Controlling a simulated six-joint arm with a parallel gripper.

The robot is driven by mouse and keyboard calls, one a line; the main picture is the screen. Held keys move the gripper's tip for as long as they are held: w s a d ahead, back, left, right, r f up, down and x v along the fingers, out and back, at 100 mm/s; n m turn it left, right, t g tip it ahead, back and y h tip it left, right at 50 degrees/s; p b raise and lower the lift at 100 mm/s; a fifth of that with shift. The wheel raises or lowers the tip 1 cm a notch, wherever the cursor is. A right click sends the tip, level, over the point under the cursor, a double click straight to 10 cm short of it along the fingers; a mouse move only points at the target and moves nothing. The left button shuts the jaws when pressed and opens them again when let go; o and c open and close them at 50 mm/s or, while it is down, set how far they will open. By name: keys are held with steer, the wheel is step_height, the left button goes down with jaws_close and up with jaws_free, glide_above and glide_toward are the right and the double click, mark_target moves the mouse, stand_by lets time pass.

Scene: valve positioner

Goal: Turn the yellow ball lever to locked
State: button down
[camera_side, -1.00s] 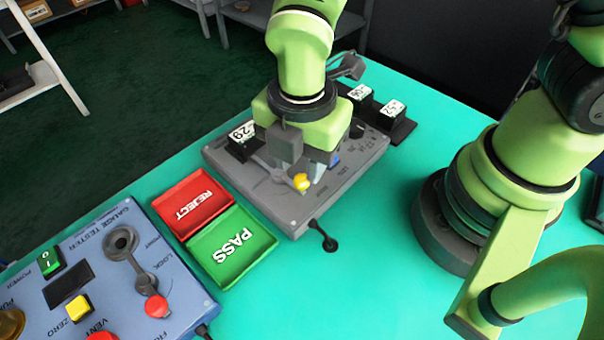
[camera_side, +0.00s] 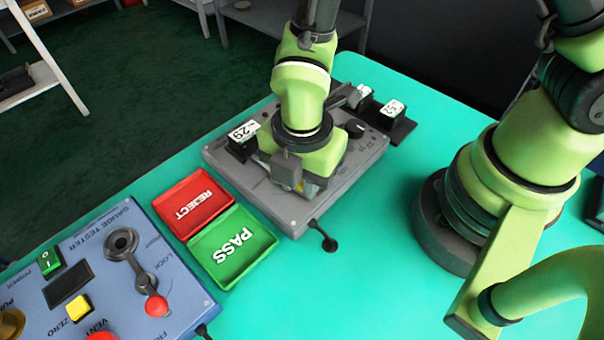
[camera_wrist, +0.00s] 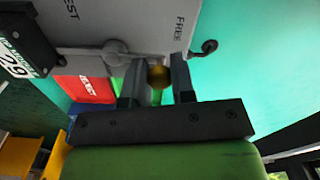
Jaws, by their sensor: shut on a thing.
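The yellow ball (camera_wrist: 159,77) of the lever sits between the two fingers of my gripper (camera_wrist: 157,75) in the wrist view, in shadow. My gripper is shut on it. A rounded grey part (camera_wrist: 115,48), perhaps the lever's hub, shows up and left of the ball. The word FREE is printed on the grey panel (camera_wrist: 75,18) up and right of the ball; no locked mark is legible. In the side view my gripper (camera_side: 301,188) is low over the near part of the grey valve box (camera_side: 285,212) and hides most of the lever.
Red REJECT (camera_side: 178,186) and green PASS (camera_side: 217,280) trays lie left of the box. A blue gauge tester (camera_side: 185,290) stands front left. Black numbered blocks, one marked 29 (camera_side: 243,143), stand at the box's far side.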

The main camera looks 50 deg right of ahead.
mark_target(265, 202)
steer(key=shift+a, duration=0.15)
steer(key=m, duration=0.1)
steer(key=a+m, duration=0.1)
steer(key=m, duration=0.2)
steer(key=shift+w+a, duration=0.15)
steer(key=shift+a, duration=0.1)
steer(key=m, duration=0.1)
steer(key=a+m, duration=0.1)
steer(key=m, duration=0.1)
steer(key=shift+w+a+m, duration=0.15)
steer(key=shift+w+m, duration=0.15)
steer(key=shift+w, duration=0.05)
steer(key=m, duration=0.1)
steer(key=w+a+m, duration=0.1)
steer(key=m, duration=0.1)
steer(key=shift+w+a+m, duration=0.15)
steer(key=shift+w+m, duration=0.15)
steer(key=shift+m, duration=0.55)
steer(key=shift+w+a+m, duration=0.1)
steer(key=shift+w+m, duration=0.15)
steer(key=shift+m, duration=0.6)
steer(key=shift+w, duration=0.1)
steer(key=c, duration=1.2)
jaws_free()
steer(key=shift+c, duration=0.2)
steer(key=shift+r, duration=0.1)
